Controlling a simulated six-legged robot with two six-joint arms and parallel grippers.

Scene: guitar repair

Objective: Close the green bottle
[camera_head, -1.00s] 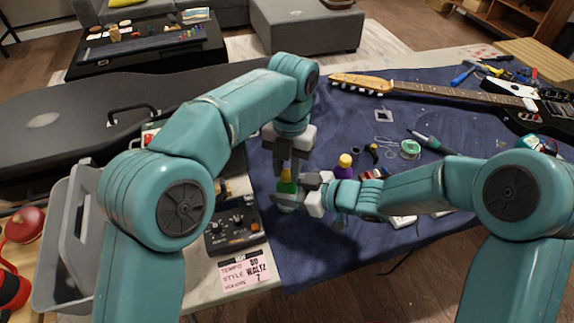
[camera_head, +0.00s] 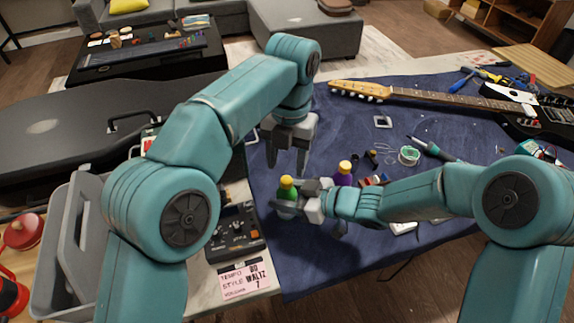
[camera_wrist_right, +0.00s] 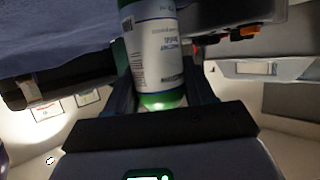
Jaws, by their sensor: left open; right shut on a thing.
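The green bottle (camera_head: 287,194) stands on the blue cloth with a yellow cap (camera_head: 287,181) on its top. How tightly the cap sits cannot be told. My right gripper (camera_head: 294,205) is shut around the bottle's body from the right. The right wrist view shows the bottle's white label (camera_wrist_right: 152,50) between my fingers. My left gripper (camera_head: 287,160) points down, open and empty, above and behind the cap, apart from it.
A black pedal box (camera_head: 236,232) is at the left. A guitar (camera_head: 440,98), a green tape roll (camera_head: 409,156) and a screwdriver (camera_head: 428,146) lie behind on the blue cloth (camera_head: 325,255).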

